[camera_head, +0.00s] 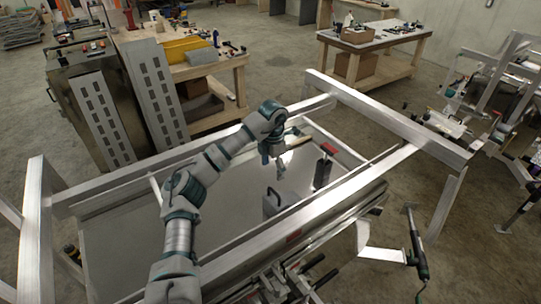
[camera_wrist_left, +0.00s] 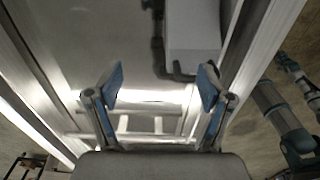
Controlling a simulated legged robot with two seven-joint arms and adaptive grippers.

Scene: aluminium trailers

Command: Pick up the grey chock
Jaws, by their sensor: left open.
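The grey chock (camera_head: 282,204) sits inside the trailer bed by the near side rail, with a dark handle toward its upper left. My left gripper (camera_head: 281,170) hangs above the bed, a little beyond the chock in the head view and apart from it. In the left wrist view the left gripper (camera_wrist_left: 162,84) is open, with nothing between its two blue-padded fingers. A light grey block with a dark bar beside it, which looks like the chock (camera_wrist_left: 193,27), shows beyond the fingertips at the upper right. My right gripper is not identifiable in either view.
The trailer's aluminium side rail (camera_head: 285,230) runs close beside the chock. A dark, red-topped object (camera_head: 323,172) stands in the bed to its right. Bare bed floor (camera_head: 130,245) lies to the left. Workbenches (camera_head: 372,45) stand further back.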

